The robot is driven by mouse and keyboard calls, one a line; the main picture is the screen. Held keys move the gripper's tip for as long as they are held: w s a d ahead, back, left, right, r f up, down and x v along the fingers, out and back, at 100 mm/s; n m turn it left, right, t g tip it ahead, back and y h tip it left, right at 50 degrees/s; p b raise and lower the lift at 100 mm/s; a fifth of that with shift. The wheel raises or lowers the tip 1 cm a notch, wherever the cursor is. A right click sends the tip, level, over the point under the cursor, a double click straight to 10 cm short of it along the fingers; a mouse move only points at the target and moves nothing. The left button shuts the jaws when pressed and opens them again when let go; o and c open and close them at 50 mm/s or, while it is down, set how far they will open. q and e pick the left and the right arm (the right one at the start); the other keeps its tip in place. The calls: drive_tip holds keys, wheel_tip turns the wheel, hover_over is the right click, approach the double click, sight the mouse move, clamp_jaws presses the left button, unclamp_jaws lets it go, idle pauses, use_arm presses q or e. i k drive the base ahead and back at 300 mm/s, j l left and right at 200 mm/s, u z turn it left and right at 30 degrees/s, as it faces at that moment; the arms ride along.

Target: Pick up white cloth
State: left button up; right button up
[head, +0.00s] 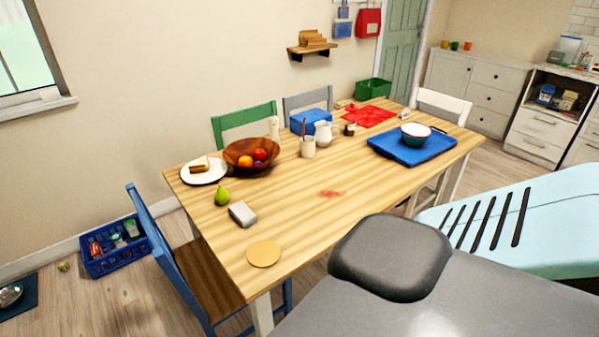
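A small folded whitish-grey item (242,214), which looks like the white cloth, lies on the wooden table (290,215) near its left front side. It sits just below a green pear (222,196) and above a round tan disc (264,253). Nothing covers it. A reddish stain (331,194) marks the tabletop to its right. Neither of my grippers shows in the head view.
A wooden fruit bowl (240,160), a sandwich plate (205,178), a white jug (323,133), a blue box (311,117) and a blue tray (382,140) with a bowl stand on the table. A blue chair (165,240) stands at the left edge. The table's front middle is mostly clear.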

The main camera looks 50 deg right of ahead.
sight(243, 215)
drive_tip(key=z, duration=1.4)
